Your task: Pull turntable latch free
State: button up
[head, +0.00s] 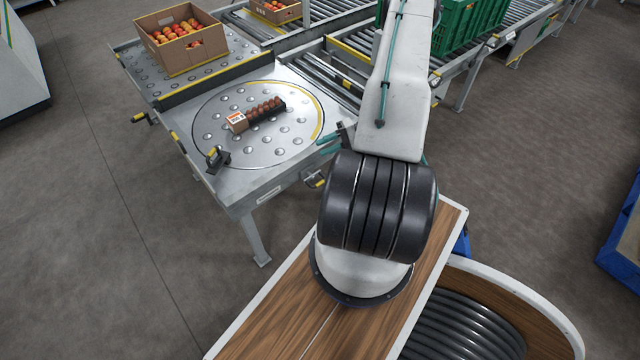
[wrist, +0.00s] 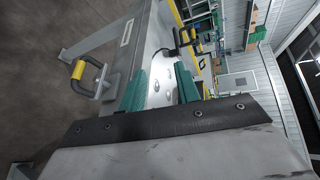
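The round metal turntable (head: 222,121) with ball studs and a yellow arc is set in a steel table. A small carton with a row of brown-red tomatoes (head: 264,112) lies on it. A black bracket-like handle (head: 217,158) stands at its left rim. A yellow-grip handle (head: 317,181) sits on the table's front side; it also shows in the wrist view (wrist: 79,69). I cannot tell which handle is the latch. My gripper (head: 322,146) has green fingers at the table's right edge; they stand apart and empty in the wrist view (wrist: 163,82).
A cardboard box of tomatoes (head: 175,58) stands on the ball table behind, beyond a dark yellow-edged rail. Roller conveyors run at the back, with a green crate (head: 470,25). A blue frame (head: 620,245) is at the right. The floor at left is clear.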

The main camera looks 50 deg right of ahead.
aim_at(320, 183)
jog(key=s+f+m+t+h, duration=0.3)
jog(key=s+f+t, duration=0.3)
jog(key=f, duration=0.8)
jog(key=shift+m+g, duration=0.3)
jog(key=shift+g, duration=0.3)
jog(key=x, duration=0.4)
jog(key=a+x, duration=0.1)
jog(key=x, duration=0.2)
jog(key=shift+s+f, duration=0.2)
jog(key=shift+s, duration=0.1)
grip_shut()
